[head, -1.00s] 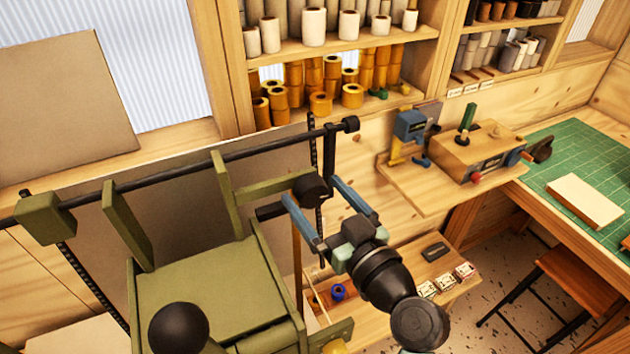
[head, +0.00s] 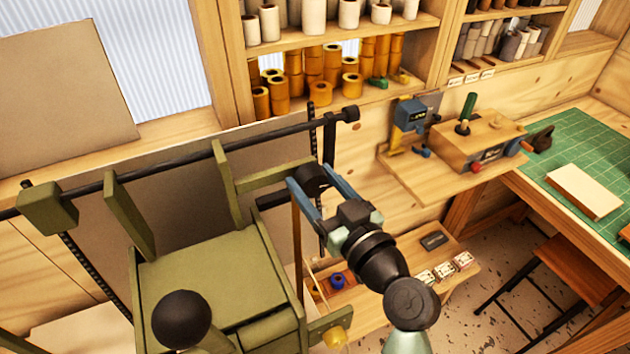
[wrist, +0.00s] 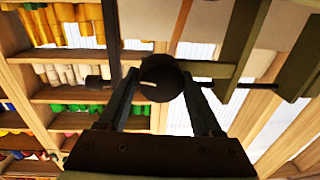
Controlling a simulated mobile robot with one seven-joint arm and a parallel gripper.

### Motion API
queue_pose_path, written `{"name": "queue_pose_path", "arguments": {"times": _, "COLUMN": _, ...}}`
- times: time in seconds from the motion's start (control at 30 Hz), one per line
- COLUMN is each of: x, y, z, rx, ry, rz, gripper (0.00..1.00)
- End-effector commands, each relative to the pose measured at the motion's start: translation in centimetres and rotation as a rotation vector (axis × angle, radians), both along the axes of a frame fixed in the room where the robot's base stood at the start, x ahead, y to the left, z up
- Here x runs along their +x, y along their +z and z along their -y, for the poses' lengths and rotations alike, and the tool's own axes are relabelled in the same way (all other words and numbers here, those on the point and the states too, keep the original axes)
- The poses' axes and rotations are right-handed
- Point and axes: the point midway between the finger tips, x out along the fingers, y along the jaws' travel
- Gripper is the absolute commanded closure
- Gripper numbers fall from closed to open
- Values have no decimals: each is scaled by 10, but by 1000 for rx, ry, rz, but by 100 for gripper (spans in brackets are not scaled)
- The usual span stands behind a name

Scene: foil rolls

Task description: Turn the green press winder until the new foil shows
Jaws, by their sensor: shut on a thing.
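The green press (head: 205,275) stands at the lower left in the head view, with a dark rod (head: 180,160) running across its top. The winder's round black knob (head: 314,177) is at the press's right side. My gripper (head: 313,180) is shut on this knob, with one blue finger on each side. In the wrist view the knob (wrist: 160,80) sits between the two fingertips. A dark upright bar (head: 330,140) stands just above the knob, near the rod's right end. I cannot tell which foil shows on the press.
A shelf of gold foil rolls (head: 324,92) stands behind. A small wooden shelf (head: 425,275) with boxes is beside my arm. A wooden machine (head: 475,140) and a green cutting mat (head: 570,155) are at the right. A black ball (head: 181,319) is in front of the press.

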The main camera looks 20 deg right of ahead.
Motion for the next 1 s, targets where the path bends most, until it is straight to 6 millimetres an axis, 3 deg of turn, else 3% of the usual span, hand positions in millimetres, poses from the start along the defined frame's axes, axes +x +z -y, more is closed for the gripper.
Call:
{"name": "queue_pose_path", "arguments": {"times": 0.37, "x": 0, "y": -2, "z": 0, "rx": 110, "ry": 2, "rz": -4, "gripper": 89}}
{"name": "queue_pose_path", "arguments": {"times": 1.0, "x": 0, "y": -3, "z": 0, "rx": 687, "ry": 1, "rz": -25, "gripper": 89}}
